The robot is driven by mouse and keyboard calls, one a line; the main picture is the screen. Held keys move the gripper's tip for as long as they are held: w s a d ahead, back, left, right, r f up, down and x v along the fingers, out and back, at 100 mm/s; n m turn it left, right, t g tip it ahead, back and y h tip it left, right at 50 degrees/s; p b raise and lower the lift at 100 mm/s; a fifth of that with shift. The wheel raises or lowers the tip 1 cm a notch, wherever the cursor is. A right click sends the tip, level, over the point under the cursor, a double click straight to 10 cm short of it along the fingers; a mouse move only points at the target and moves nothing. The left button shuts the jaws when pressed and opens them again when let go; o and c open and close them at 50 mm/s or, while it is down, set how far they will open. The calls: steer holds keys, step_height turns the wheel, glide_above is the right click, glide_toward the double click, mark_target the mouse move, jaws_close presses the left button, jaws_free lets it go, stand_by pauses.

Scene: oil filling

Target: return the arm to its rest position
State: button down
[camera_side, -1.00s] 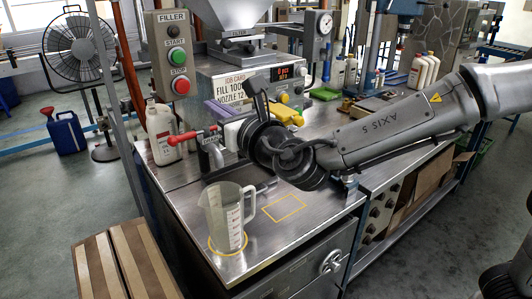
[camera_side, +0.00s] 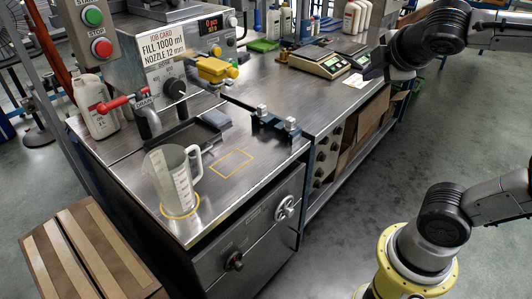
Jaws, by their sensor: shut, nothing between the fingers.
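My arm stands at the right of the side view, with its yellow base at the bottom right. Its dark wrist is at the upper right. My gripper (camera_side: 374,64) is the dark end pointing down and left from the wrist, small and partly lost against the bench. It is shut and empty, beyond the right part of the bench and well apart from the jug. A clear measuring jug (camera_side: 172,180) stands upright inside a yellow circle on the metal bench (camera_side: 250,190), its handle to the right.
An empty yellow rectangle (camera_side: 232,163) is marked beside the jug. The filling machine (camera_side: 160,60) with a red-handled drain valve (camera_side: 122,102) stands behind. Scales (camera_side: 325,57) and bottles (camera_side: 355,15) are at the back right.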

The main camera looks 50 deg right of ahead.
steer(key=s+a+f+m+g+y, duration=0.1)
steer(key=s+a+f+m+y, duration=0.5)
steer(key=a+f+m, duration=0.3)
steer(key=shift+s+a+m+g+y, duration=0.3)
steer(key=shift+s+a+g, duration=0.1)
steer(key=shift+s+a, duration=0.35)
steer(key=c, duration=1.6)
jaws_free()
